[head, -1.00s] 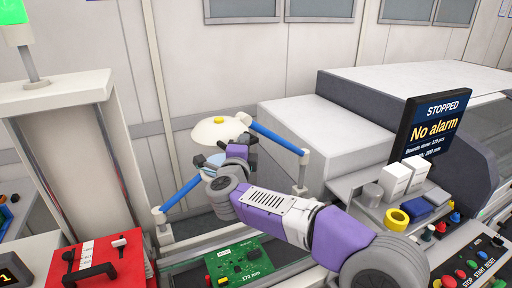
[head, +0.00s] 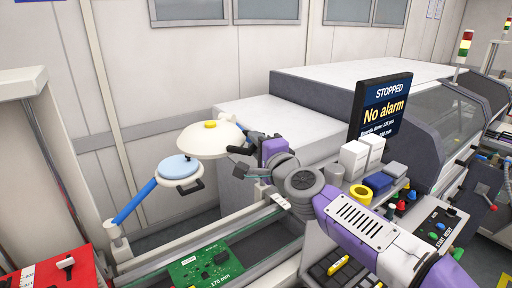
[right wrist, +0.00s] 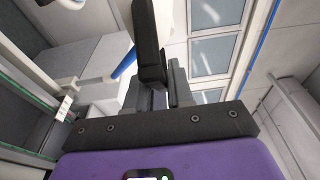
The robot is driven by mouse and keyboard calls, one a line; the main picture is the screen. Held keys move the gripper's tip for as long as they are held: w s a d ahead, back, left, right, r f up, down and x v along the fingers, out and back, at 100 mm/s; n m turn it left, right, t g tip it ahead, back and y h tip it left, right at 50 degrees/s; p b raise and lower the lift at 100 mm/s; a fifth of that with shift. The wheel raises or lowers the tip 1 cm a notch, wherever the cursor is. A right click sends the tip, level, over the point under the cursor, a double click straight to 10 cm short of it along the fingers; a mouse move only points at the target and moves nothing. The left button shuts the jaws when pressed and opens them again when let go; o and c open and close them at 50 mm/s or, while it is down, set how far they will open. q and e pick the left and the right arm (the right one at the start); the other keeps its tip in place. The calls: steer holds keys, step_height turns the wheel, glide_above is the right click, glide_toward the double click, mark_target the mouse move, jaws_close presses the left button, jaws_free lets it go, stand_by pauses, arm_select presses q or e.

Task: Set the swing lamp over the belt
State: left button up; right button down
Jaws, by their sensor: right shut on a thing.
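The swing lamp (head: 210,141), a white dome with a yellow knob on top, hangs left of the white machine housing in the head view. My right gripper (head: 246,146) is at its right edge, shut on a dark handle. The right wrist view shows the fingers (right wrist: 157,88) closed around this black bar (right wrist: 148,38). My left gripper is out of view.
A magnifier (head: 180,167) with a pale blue disc on a blue arm (head: 137,200) stands just left of the lamp. A screen (head: 384,108) reading "STOPPED, No alarm" and a shelf of small boxes and a yellow roll (head: 377,182) stand at the right. A red case (head: 60,268) is at lower left.

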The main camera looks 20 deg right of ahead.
stand_by(0.4)
steer(key=c, duration=1.1)
jaws_free()
steer(key=shift+d, duration=0.1)
steer(key=s, duration=0.7)
steer(key=shift+s+p, duration=0.3)
steer(key=shift+p, duration=0.1)
